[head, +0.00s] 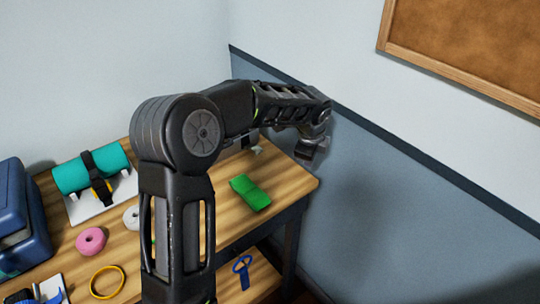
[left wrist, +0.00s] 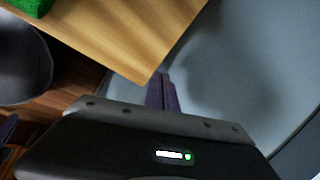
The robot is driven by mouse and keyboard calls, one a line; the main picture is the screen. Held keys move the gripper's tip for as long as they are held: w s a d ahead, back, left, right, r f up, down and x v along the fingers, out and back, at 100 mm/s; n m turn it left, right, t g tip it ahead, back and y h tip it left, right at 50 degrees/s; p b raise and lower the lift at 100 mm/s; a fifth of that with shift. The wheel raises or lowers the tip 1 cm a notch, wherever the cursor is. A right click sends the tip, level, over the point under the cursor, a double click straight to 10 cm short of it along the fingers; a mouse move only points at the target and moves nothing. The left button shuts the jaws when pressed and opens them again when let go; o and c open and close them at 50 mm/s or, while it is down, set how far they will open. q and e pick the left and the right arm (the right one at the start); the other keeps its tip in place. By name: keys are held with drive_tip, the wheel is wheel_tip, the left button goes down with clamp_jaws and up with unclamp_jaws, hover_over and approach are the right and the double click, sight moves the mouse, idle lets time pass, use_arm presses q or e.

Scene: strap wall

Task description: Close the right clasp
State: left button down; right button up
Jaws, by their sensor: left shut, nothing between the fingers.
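A teal roll (head: 75,178) lies on a white base (head: 122,192) at the left of the table, with a black strap over it and a black-and-yellow clasp (head: 102,188) on its front. A second white base (head: 52,290) with a blue strap piece is partly cut off at the lower left. I cannot tell which clasp is the right one or whether either is fastened. My left gripper (head: 308,150) is past the table's far right corner, by the blue wall, far from both. Its purple fingers (left wrist: 162,92) are shut and empty. My right gripper is out of view.
On the wooden table (head: 290,185) are a green block (head: 250,193), a pink ring (head: 90,241), a yellow ring (head: 107,281) and a partly hidden white ring (head: 131,217). A blue box (head: 22,215) stands left. A blue strap piece (head: 242,270) lies on the lower shelf. My arm hides the table's middle.

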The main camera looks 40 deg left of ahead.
sight(253, 149)
use_arm(q)
drive_tip(key=s+a+r+m+g+y, duration=0.2)
drive_tip(key=s+a+r+m+y, duration=0.1)
drive_tip(key=a+r, duration=0.4)
drive_tip(key=shift+s+a+m+g, duration=0.3)
drive_tip(key=shift+s+a+m, duration=0.6)
drive_tip(key=shift+m, duration=0.3)
drive_tip(key=shift+w+f, duration=0.1)
drive_tip(key=x, duration=1)
